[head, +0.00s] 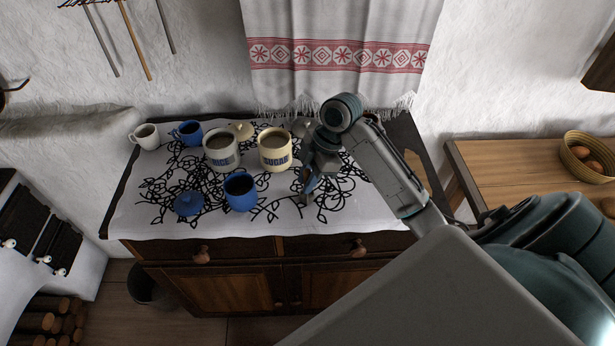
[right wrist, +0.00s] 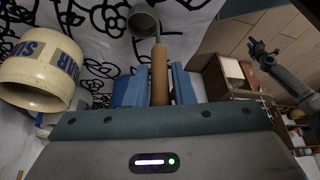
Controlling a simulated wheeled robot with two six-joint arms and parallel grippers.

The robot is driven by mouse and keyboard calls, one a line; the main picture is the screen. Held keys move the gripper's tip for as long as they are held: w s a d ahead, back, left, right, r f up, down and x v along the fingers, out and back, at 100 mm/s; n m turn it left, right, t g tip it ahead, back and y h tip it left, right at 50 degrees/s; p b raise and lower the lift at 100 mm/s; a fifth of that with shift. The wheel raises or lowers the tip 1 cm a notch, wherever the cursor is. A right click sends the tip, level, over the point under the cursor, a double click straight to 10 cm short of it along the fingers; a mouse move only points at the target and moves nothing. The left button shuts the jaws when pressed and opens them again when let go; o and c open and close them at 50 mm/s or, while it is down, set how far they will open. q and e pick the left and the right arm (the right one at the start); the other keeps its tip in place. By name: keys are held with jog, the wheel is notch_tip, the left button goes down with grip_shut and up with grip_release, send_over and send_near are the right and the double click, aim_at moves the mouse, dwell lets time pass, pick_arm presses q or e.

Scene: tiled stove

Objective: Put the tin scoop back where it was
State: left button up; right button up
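The tin scoop shows in the right wrist view, with a grey metal cup (right wrist: 143,22) and a wooden handle (right wrist: 159,75). The handle lies between the blue fingers of my right gripper (right wrist: 158,88), which appear closed on it. In the head view my right gripper (head: 315,187) points down over the right part of the cloth, right of the cream SUGAR canister (head: 274,158). The scoop is not clearly seen there. A dark gripper that looks like my left one (right wrist: 265,54) shows small in the wrist view; its opening is unclear.
Left of the SUGAR canister stand a similar cream canister (head: 221,160), a blue mug (head: 240,200), another blue mug (head: 187,133), a white mug (head: 146,140) and a blue lid (head: 188,204). A pale lid (head: 242,129) lies behind. The cloth's front right is clear. An egg basket (head: 570,153) stands right.

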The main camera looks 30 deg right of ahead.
jog(key=shift+o, duration=1.1)
jog(key=b+v, duration=0.1)
jog(key=v, duration=1.1)
jog(key=shift+r+b, duration=0.15)
jog(key=shift+b, duration=0.2)
